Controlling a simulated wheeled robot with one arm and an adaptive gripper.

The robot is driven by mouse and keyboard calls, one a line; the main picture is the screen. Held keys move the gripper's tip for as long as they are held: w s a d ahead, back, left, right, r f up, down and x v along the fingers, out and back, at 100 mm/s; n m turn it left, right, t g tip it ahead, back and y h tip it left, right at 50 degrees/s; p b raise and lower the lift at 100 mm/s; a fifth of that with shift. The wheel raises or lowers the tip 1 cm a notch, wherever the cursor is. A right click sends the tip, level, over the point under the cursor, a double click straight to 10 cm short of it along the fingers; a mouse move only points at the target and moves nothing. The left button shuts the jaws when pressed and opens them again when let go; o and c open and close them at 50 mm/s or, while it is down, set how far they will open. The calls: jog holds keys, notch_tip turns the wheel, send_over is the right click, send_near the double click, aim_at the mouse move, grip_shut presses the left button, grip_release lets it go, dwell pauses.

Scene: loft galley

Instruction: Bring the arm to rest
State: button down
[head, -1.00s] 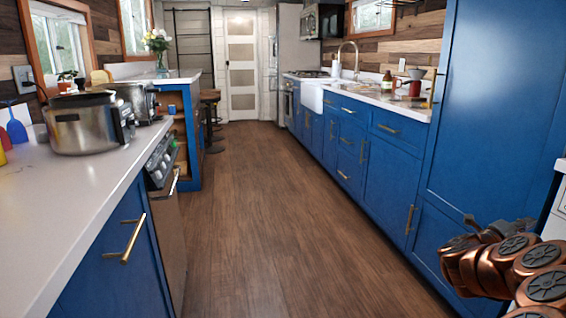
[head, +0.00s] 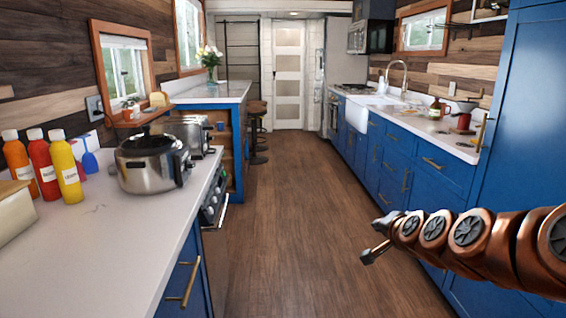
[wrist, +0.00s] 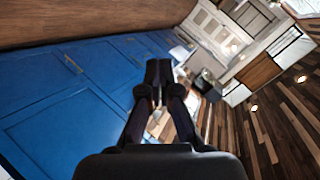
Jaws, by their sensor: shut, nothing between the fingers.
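My copper-coloured arm reaches in from the right edge in the head view. My gripper (head: 376,240) is at its left end, over the floor and in front of the right-hand blue cabinets. In the wrist view my gripper (wrist: 158,72) has its two dark fingers together, with nothing held between them. The gripper touches nothing that I can see.
On the left, a white counter (head: 120,240) holds a steel cooker (head: 148,170), a toaster (head: 186,132) and several sauce bottles (head: 65,166). Blue cabinets (head: 428,200) line the right side. The wooden floor (head: 290,220) between them is clear.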

jog(key=s+a+r+n+g+y+p, duration=0.1)
jog(key=s+a+n+g+p, duration=0.3)
jog(key=s, duration=0.5)
jog(key=s+a+n+g+y+p, duration=0.1)
jog(key=s+a+n+g+p, duration=0.2)
jog(key=s+a, duration=0.45)
jog(key=s+d+r+n+g+h+p, duration=0.1)
jog(key=s+d+g+p, duration=0.1)
jog(key=s, duration=1.1)
jog(key=s+d+r+n+g+h+p, duration=0.1)
jog(key=s+g+p, duration=0.4)
jog(key=s, duration=0.8)
jog(key=shift+s+d+r+n+h, duration=0.15)
jog(key=shift+d+r+n+h, duration=0.25)
jog(key=shift+d+r+n, duration=0.4)
jog(key=shift+d+f, duration=0.1)
jog(key=shift+d, duration=0.1)
